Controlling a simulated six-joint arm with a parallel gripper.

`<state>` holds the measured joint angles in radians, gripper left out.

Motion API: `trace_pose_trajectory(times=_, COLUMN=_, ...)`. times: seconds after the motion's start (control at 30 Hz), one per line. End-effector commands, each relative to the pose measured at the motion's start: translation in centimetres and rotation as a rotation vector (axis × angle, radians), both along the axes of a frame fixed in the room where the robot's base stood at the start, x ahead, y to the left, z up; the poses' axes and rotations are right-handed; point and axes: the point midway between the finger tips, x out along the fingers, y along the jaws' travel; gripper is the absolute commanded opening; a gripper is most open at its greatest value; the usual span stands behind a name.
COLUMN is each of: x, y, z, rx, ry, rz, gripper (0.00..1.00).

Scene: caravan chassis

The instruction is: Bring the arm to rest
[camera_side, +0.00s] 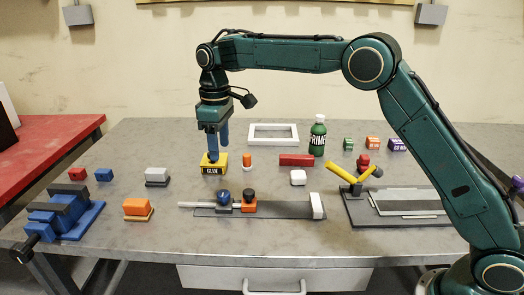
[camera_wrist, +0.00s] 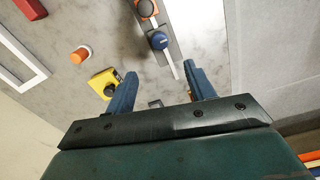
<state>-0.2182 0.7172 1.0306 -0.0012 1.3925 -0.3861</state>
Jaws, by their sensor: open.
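My gripper (camera_side: 218,142) hangs downward over the back left part of the grey table (camera_side: 120,240). In the side view its fingers end at or just above the yellow glue container (camera_side: 214,166); I cannot tell if they touch it. In the wrist view my gripper's two blue fingers (camera_wrist: 160,86) are spread apart, with no object held between them. The yellow container (camera_wrist: 104,82) shows there beside the left finger, partly hidden by it.
A chassis strip (camera_side: 262,211) with a blue and an orange piece lies in front. A white frame (camera_side: 273,134), a green primer bottle (camera_side: 318,137), a red block (camera_side: 296,160) and an orange-capped piece (camera_side: 247,162) stand nearby. A blue vise (camera_side: 65,215) is at left, a yellow-armed fixture (camera_side: 350,174) at right.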

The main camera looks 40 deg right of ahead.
Motion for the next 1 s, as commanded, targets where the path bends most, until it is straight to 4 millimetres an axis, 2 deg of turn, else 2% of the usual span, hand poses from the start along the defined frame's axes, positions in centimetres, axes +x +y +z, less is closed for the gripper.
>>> trace_pose_trajectory(times=0.23, x=-0.7, y=-0.5, z=1.1, rx=0.003, ry=-0.015, rz=-0.017, gripper=0.54)
trace_pose_trajectory(times=0.47, x=-3.2, y=-2.1, z=4.2, rx=0.014, ry=-0.056, rz=-0.068, gripper=0.54)
trace_pose_trajectory(times=0.7, x=-7.4, y=-4.3, z=7.7, rx=0.028, ry=-0.116, rz=-0.142, gripper=0.54)
trace_pose_trajectory(times=1.0, x=-13.6, y=-6.8, z=10.6, rx=0.048, ry=-0.188, rz=-0.237, gripper=0.54)
